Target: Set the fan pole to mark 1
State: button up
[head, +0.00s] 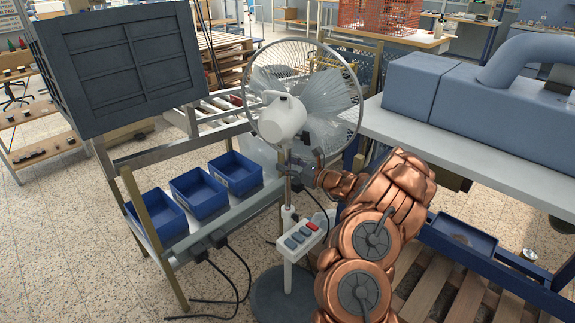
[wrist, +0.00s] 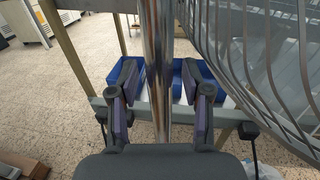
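The white standing fan (head: 282,118) is upright in the middle of the head view, with a round wire cage (head: 349,75). Its pole (head: 288,215) runs down past a box of push buttons (head: 299,241), one of them red, to a round grey base (head: 280,302). In the wrist view the shiny pole (wrist: 158,65) stands between the two fingers of my gripper (wrist: 160,95). The fingers are apart, with a gap visible on each side of the pole. My gripper also shows at the upper pole in the head view (head: 302,172). I cannot make out any numbered marks.
A metal frame with blue bins (head: 199,193) stands left of the fan, below a large grey box (head: 122,66). A workbench (head: 480,147) with a blue machine (head: 420,86) is at right. The fan cage (wrist: 262,60) fills the right of the wrist view. Black cables (head: 235,290) lie on the floor.

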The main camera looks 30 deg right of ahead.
jog(key=shift+r, duration=0.1)
jog(key=v, duration=1.2)
dwell(0.4)
